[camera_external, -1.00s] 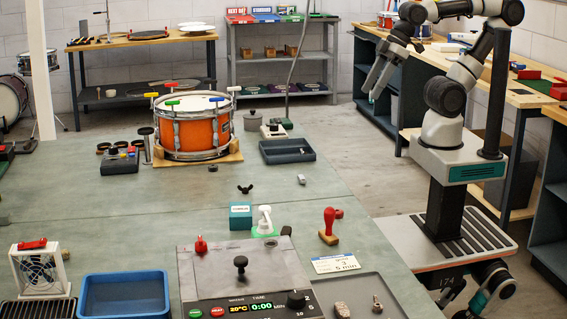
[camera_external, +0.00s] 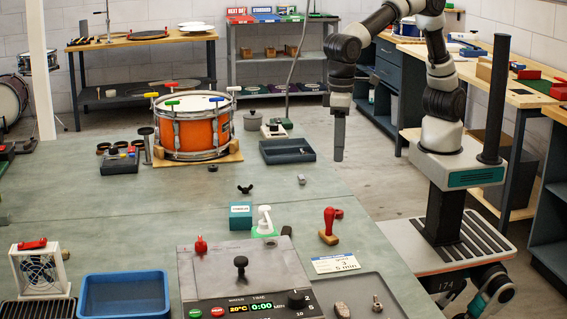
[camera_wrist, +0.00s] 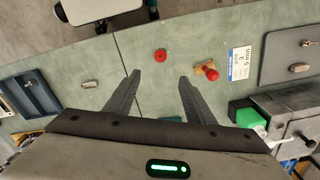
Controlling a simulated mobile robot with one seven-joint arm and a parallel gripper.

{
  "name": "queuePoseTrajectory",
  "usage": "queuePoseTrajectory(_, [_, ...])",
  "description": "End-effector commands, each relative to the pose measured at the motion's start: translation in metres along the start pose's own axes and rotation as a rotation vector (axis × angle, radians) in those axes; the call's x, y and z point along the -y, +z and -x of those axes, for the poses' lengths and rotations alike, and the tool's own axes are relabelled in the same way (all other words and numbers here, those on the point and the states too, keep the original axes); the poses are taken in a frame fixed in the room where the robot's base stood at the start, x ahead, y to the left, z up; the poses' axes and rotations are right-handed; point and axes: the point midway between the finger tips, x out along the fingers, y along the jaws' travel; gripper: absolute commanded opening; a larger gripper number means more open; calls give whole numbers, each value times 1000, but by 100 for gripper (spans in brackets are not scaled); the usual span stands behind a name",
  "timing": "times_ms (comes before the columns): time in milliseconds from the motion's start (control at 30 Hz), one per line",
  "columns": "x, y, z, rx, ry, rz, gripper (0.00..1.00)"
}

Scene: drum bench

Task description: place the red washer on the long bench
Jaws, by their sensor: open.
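The red washer (camera_wrist: 160,55) lies flat on the grey-green table in the wrist view, beyond and between my fingertips. In the external view, a red patch beside the red stamp may be it, but I cannot tell. My gripper (camera_external: 339,155) points down above the table's right side, right of the drum. In the wrist view my gripper (camera_wrist: 158,79) has its two fingers apart with nothing between them. Wooden benches stand at the back left (camera_external: 195,37) and the right (camera_external: 527,98); I cannot tell which surface is the long bench.
The red stamp (camera_external: 329,238) stands near the washer, with a printed card (camera_external: 335,264) close by. The orange drum (camera_external: 190,132), a dark tray (camera_external: 288,151), a blue bin (camera_external: 124,295) and a control box (camera_external: 250,307) stand on the table. The table's middle is mostly bare.

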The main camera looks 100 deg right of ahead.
Motion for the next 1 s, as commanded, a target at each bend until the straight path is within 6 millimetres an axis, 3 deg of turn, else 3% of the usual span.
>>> queuePoseTrajectory(500, [-1,0,-103,2,3,-2,49])
queuePoseTrajectory(833, [0,0,-126,2,2,-2,49])
queuePoseTrajectory(1000, [0,2,-150,2,3,-1,49])
